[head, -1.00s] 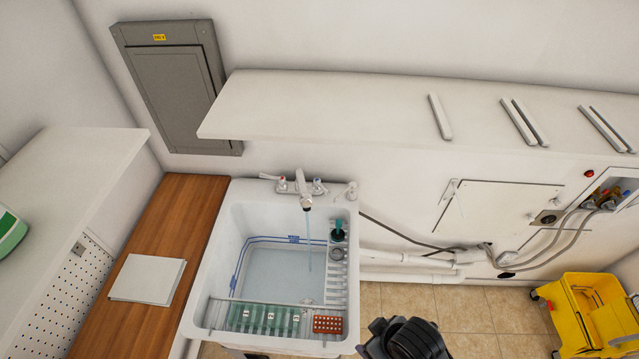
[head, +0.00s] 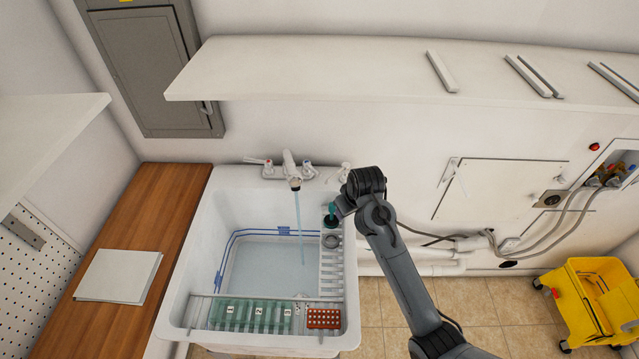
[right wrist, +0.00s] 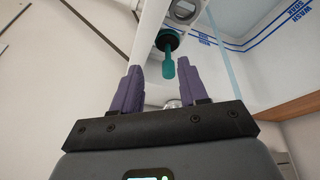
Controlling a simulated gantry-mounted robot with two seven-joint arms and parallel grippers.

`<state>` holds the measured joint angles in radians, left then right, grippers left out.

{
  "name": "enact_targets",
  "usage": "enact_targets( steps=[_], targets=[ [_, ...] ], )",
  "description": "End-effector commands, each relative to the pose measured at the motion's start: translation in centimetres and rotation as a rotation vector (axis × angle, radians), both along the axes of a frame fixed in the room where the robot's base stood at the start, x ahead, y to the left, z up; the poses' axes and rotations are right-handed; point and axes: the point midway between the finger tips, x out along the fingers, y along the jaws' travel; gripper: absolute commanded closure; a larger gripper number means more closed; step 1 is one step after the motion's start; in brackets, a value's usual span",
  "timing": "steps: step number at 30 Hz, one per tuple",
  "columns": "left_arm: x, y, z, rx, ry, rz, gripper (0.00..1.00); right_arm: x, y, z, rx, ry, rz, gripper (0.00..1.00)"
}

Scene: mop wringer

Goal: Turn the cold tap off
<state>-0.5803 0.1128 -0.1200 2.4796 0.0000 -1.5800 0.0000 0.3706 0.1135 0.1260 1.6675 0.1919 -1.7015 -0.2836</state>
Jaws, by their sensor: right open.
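The faucet (head: 290,160) stands at the back of the white sink (head: 172,300), and a stream of water (head: 299,230) runs from its spout into the basin. The cold tap handle (head: 308,172), with a blue mark, is right of the spout; the red-marked hot handle (head: 268,165) is left of it. My right gripper (right wrist: 160,72) is open, with two purple fingers and nothing held. In the head view it is at the sink's back right edge, right of and nearer than the cold tap, mostly hidden by its own wrist. My left gripper is not in view.
A teal-handled tool (head: 331,210) stands in a holder on the sink's right ledge, close to my right gripper; it also shows in the right wrist view (right wrist: 169,66). A white fitting (head: 344,171) is right of the cold tap. A shelf (head: 300,75) overhangs behind.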

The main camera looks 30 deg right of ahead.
Motion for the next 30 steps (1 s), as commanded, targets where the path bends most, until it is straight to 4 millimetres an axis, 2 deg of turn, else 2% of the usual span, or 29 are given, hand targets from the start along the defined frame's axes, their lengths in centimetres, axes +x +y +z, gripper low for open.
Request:
enact_targets(
  steps=[1, 6, 12, 17, 23, 30],
  targets=[
    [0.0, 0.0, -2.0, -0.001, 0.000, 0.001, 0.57, 2.3, -0.8, 0.1, 0.023, -0.013, -0.014, 0.57],
    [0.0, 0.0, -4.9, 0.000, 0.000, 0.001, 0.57, 7.7, -2.6, 3.0, 0.110, -0.032, -0.035, 0.57],
    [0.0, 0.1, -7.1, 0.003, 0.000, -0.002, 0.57, 11.4, -3.2, 6.6, 0.203, -0.053, -0.028, 0.57],
    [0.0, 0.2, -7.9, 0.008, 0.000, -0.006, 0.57, 12.7, -3.2, 8.4, 0.243, -0.063, -0.016, 0.57],
    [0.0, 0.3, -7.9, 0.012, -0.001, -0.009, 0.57, 13.4, -2.9, 8.3, 0.259, -0.062, -0.010, 0.57],
    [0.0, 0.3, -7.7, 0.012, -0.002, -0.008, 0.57, 14.7, -2.4, 5.1, 0.259, -0.060, -0.011, 0.57]
  ],
)
